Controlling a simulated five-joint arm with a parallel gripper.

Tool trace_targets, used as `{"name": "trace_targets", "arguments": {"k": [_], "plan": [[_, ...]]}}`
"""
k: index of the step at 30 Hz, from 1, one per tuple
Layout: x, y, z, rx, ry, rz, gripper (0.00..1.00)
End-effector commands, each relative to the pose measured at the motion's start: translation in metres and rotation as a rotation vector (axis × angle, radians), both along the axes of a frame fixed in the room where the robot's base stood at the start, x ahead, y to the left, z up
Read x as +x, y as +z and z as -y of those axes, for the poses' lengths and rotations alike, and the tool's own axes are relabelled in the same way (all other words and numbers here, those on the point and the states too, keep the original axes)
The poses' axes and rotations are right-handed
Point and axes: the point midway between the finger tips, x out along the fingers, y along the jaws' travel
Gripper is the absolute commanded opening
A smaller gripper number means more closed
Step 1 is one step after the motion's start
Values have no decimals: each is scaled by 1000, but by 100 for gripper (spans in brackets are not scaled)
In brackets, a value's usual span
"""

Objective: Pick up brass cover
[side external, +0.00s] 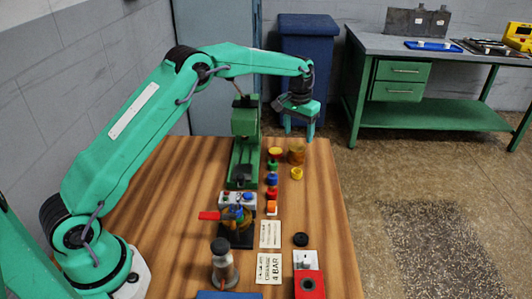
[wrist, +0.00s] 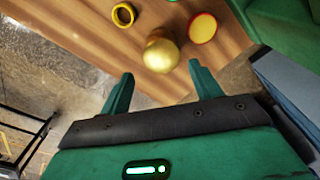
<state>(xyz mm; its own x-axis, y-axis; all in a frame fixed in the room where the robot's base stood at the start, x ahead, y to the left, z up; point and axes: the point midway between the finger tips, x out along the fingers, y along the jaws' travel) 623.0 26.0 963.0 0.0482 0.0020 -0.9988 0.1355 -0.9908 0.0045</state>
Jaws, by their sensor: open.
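The brass cover (wrist: 161,55) is a shiny gold dome on the wooden table, in the upper middle of the wrist view. In the side external view it (side external: 296,156) stands near the table's far right edge. My gripper (wrist: 160,75) is open and empty, with the brass cover showing just beyond and between its two fingertips in the wrist view. In the side external view my gripper (side external: 299,133) points down behind the cover, at the table's far edge, apart from it. Nothing hides the dome in the wrist view.
A green press-like machine (side external: 245,145) stands to the left. Coloured knobs (side external: 272,180) line up nearby. Right of the cover is a narrow bare table strip.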

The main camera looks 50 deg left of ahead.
Motion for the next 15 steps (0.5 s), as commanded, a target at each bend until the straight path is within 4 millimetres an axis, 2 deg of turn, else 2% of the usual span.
{"name": "trace_targets", "arguments": {"k": [8, 15], "plan": [[1, -6, 0, 0, 1, -3, 64], [2, -24, 0, -1, 1, -4, 64]]}}
